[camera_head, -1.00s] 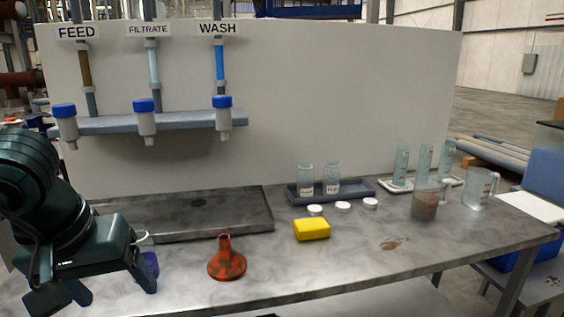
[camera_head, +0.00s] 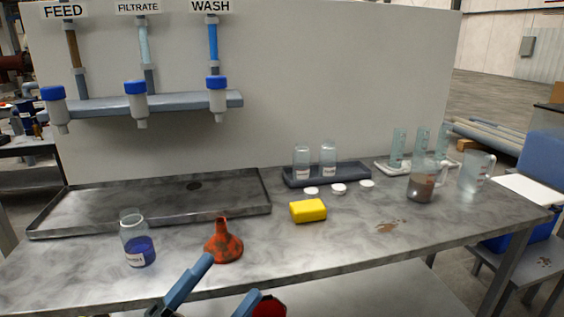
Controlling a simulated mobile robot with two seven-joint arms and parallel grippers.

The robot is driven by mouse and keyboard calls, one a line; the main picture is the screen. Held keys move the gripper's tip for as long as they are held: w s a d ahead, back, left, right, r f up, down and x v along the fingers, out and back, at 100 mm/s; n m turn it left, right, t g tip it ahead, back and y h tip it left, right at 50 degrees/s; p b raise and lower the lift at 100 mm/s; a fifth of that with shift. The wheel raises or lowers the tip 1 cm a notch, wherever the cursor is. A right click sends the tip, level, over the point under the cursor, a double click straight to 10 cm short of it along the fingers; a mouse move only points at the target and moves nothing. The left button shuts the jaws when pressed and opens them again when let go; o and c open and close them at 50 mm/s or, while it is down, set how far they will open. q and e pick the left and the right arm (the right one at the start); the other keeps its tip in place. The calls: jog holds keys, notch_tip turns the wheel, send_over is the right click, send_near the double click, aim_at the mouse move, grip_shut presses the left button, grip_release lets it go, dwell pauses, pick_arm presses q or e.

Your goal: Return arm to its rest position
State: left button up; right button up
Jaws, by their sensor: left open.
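My left gripper (camera_head: 230,278) shows at the bottom centre of the head view. Its two blue-grey fingers are apart with nothing between them, and they appear in front of the bench's front edge. The rest of the left arm is mostly below the picture. One fingertip overlaps the lower edge of the orange-red funnel (camera_head: 224,246) in the picture; I cannot tell whether they touch. A glass jar with blue contents (camera_head: 140,250) stands upright on the bench to the left, apart from the gripper. My right gripper is not in view.
A brown-filled beaker (camera_head: 421,187) stands at right. A red object (camera_head: 269,307) shows beside the gripper.

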pick_arm(q)
jog(key=s+a+f+n+g+y, duration=0.25)
jog(key=f+n+y, duration=0.35)
jog(key=f+n, duration=0.5)
jog(key=s+a+f+n+g+y, duration=0.25)
jog(key=f+n+y, duration=0.35)
jog(key=f+n, duration=0.5)
jog(key=r+m+g+p, duration=0.1)
jog(key=p, duration=0.6)
jog(key=s+a+r+m+g+y+p, duration=0.1)
jog(key=p, duration=0.6)
jog(key=shift+s+a+r+y, duration=0.2)
jog(key=shift+s+a+y, duration=0.05)
jog(key=shift+a+y, duration=0.05)
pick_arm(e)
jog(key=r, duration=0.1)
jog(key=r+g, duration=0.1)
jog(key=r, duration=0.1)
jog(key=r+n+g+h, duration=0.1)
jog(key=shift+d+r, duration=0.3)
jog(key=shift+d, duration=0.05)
